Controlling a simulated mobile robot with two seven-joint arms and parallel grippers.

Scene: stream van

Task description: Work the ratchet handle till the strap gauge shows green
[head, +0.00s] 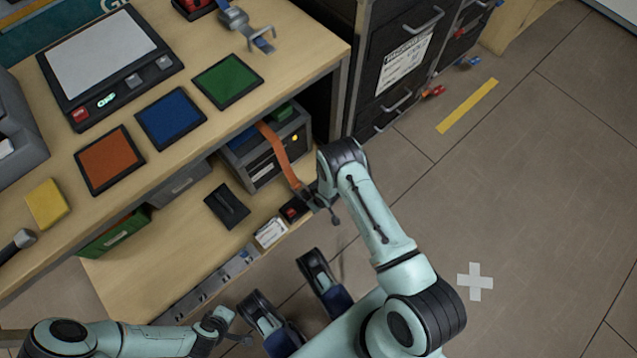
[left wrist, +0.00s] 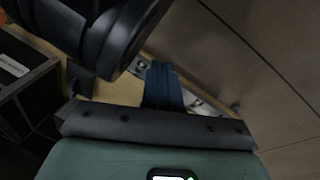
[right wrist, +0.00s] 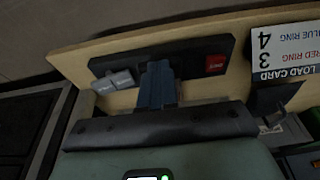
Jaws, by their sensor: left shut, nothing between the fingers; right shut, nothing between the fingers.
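The orange strap (head: 281,155) runs over the dark crate on the low shelf and down to the shelf's front edge. There the black ratchet base (right wrist: 195,52) carries a red gauge window (right wrist: 215,63) and a grey handle (right wrist: 115,82). In the head view the red gauge (head: 292,210) also shows, with the handle mostly hidden by my right arm. My right gripper (right wrist: 158,72) is shut and empty in front of the ratchet, between handle and gauge in the picture; contact cannot be told. My left gripper (head: 232,327) is shut and empty, low and away from the shelf.
A white load card (head: 270,233) stands beside the ratchet. A black flat item (head: 227,206) lies on the low shelf. The bench above holds orange, blue and green mats (head: 228,81) and a scale (head: 100,60). Dark drawers (head: 395,60) stand at right. Floor at right is largely free.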

